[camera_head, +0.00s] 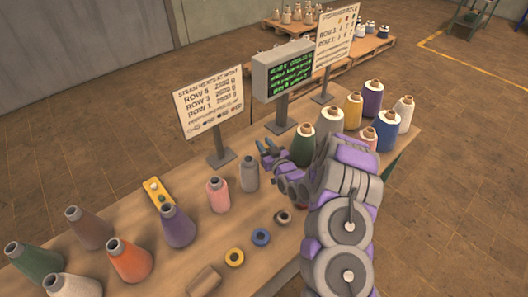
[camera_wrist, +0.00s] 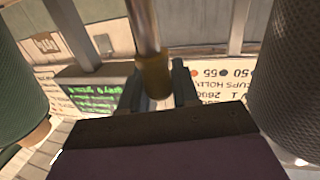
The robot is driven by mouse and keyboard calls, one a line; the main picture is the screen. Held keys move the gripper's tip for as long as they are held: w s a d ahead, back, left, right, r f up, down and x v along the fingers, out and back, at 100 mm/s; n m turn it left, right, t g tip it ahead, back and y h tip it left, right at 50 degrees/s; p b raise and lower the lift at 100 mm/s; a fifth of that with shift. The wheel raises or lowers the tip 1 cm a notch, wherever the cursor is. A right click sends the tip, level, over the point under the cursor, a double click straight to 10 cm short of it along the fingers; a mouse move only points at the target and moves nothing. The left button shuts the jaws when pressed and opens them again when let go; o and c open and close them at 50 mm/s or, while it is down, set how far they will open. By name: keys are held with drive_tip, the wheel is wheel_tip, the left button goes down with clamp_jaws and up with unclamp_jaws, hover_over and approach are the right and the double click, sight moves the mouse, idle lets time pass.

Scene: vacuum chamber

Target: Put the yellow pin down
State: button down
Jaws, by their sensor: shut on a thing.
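The yellow pin shows in the wrist view as a yellow-brown end (camera_wrist: 154,78) on a pale metal shaft, between the fingers of my gripper (camera_wrist: 157,88). My gripper is shut on it. In the head view my gripper (camera_head: 268,150) is above the table's far side, between the grey cone and the dark green cone; the pin cannot be made out there. A small yellow holder (camera_head: 152,197) lies on the table to the left, with small white and green pieces on it.
A grey cone (camera_head: 249,174) and pink cone (camera_head: 217,195) stand left of my gripper. A dark green cone (camera_head: 303,147) stands close on its right. Signs and a green-text display (camera_head: 284,70) stand behind. Rings, including a blue one (camera_head: 260,237), lie on the near table (camera_head: 240,214).

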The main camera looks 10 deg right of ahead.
wheel_tip(320, 180, down, 4)
drive_tip(key=shift+w+a+r+b, duration=0.15)
drive_tip(key=shift+r+b, duration=0.1)
drive_tip(key=shift+b, duration=0.25)
drive_tip(key=c, duration=0.8)
unclamp_jaws()
drive_tip(key=shift+p+v, duration=0.85)
drive_tip(key=shift+v, duration=2.9)
drive_tip(key=shift+r, duration=0.1)
